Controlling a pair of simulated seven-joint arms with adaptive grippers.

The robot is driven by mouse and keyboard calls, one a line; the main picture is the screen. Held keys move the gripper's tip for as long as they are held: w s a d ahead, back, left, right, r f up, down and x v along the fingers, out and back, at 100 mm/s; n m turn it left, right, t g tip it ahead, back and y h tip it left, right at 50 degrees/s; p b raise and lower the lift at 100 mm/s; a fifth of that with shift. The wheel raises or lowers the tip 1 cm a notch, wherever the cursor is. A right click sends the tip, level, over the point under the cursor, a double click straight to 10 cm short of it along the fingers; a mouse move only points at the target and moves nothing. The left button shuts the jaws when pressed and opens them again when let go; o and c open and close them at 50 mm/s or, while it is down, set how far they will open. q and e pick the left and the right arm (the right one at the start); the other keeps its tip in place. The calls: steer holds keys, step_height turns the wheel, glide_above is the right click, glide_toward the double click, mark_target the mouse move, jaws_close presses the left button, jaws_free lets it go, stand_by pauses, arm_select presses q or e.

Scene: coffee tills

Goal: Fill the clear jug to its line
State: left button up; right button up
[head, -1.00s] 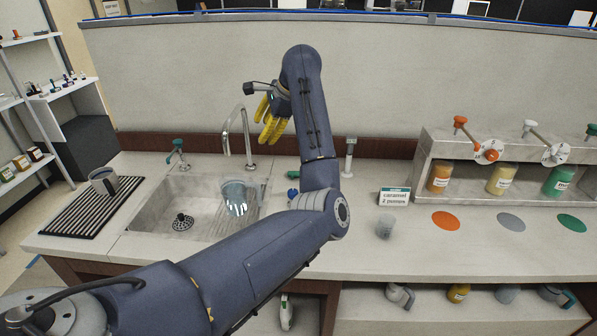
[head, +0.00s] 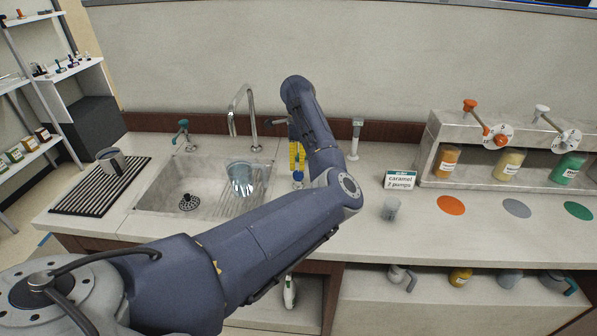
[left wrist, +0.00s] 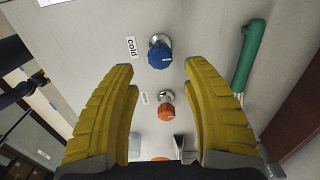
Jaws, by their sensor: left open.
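The clear jug (head: 240,180) stands in the sink (head: 172,178), below the curved metal spout (head: 236,110). Its line and any water level are too small to tell. A blue knob (left wrist: 160,54) labelled "cold" is on the counter right of the sink and shows in the head view (head: 298,177). An orange knob (left wrist: 166,108) with a small, hard-to-read label is beside it. My left gripper (head: 297,158) is above these knobs, its yellow fingers pointing down. In the left wrist view it (left wrist: 164,75) is open and empty, with the knobs between its fingers. My right gripper is not in view.
A teal-handled tap (head: 182,135) stands at the sink's back left. A grey mug (head: 110,158) is on the ribbed mat (head: 78,198). A small clear cup (head: 391,209) and caramel sign (head: 401,180) are right of my arm.

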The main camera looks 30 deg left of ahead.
mark_target(298, 172)
arm_select(q)
step_height(298, 172, down, 7)
steer(key=shift+r, duration=0.3)
steer(key=c, duration=0.9)
